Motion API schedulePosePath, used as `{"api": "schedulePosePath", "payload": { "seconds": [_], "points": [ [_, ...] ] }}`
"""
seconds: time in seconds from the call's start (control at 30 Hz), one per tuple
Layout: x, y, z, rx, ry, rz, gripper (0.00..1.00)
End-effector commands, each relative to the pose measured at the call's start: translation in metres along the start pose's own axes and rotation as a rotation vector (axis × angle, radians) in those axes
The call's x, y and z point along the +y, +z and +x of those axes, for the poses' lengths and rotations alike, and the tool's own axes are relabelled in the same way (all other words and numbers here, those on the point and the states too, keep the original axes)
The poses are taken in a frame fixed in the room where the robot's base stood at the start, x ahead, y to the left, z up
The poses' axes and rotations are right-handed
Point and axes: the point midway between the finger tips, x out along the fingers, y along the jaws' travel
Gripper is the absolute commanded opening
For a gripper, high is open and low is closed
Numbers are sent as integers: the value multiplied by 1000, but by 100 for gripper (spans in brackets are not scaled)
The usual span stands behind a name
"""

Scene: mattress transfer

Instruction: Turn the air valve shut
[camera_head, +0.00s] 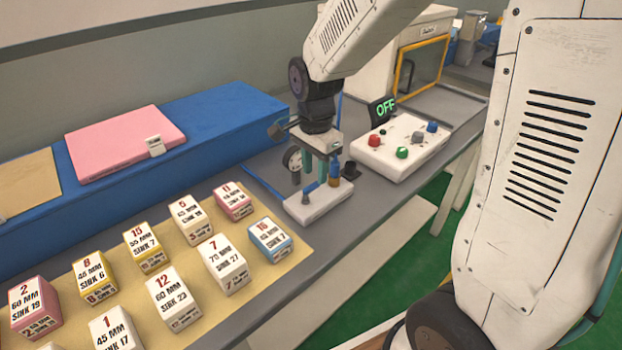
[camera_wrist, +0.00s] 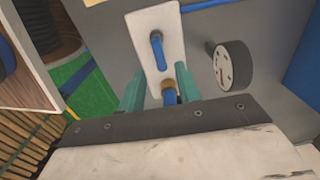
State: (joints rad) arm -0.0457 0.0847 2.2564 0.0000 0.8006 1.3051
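The wrist view shows the white block (camera_wrist: 143,22), the blue bent part (camera_wrist: 157,50) and the brass and blue part (camera_wrist: 169,92). My gripper (camera_head: 321,172) points down over the block. Its teal fingers (camera_wrist: 161,92) stand apart on either side of the brass and blue part, with gaps visible. I cannot tell which blue part is the valve handle.
A round dial gauge (camera_head: 292,159) stands left of the block; it also shows in the wrist view (camera_wrist: 233,66). A control box (camera_head: 401,154) with coloured knobs and a lit "OFF" sign (camera_head: 385,109) are to the right. Several labelled blocks lie on a tan mat (camera_head: 205,290) at the front left.

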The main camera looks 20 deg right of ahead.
Motion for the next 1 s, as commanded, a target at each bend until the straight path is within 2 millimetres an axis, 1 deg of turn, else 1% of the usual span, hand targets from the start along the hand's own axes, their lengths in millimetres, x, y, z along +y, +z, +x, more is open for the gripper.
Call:
{"api": "schedulePosePath", "payload": {
  "seconds": [0.03, 0.2, 0.33, 0.53, 0.57, 0.6, 0.67, 0.7, 0.8, 0.83, 1.0],
  "points": [
    [1, 0, 8, -1, 4, -1, 34],
    [0, 0, 27, -1, 3, -1, 34],
    [0, 0, 31, 0, 0, -2, 34],
    [0, 0, 32, 0, -1, -2, 34],
    [0, 0, 32, 0, 0, -2, 31],
    [0, 0, 31, 0, 0, -3, 20],
    [0, 1, 31, 0, 0, -3, 3],
    [0, 1, 31, 0, 0, -3, 0],
    [0, 1, 31, 0, 1, -3, 0],
    [-2, 8, 32, 0, 1, -5, 0],
    [0, 1, 31, 0, 1, -13, 0]
  ]
}}
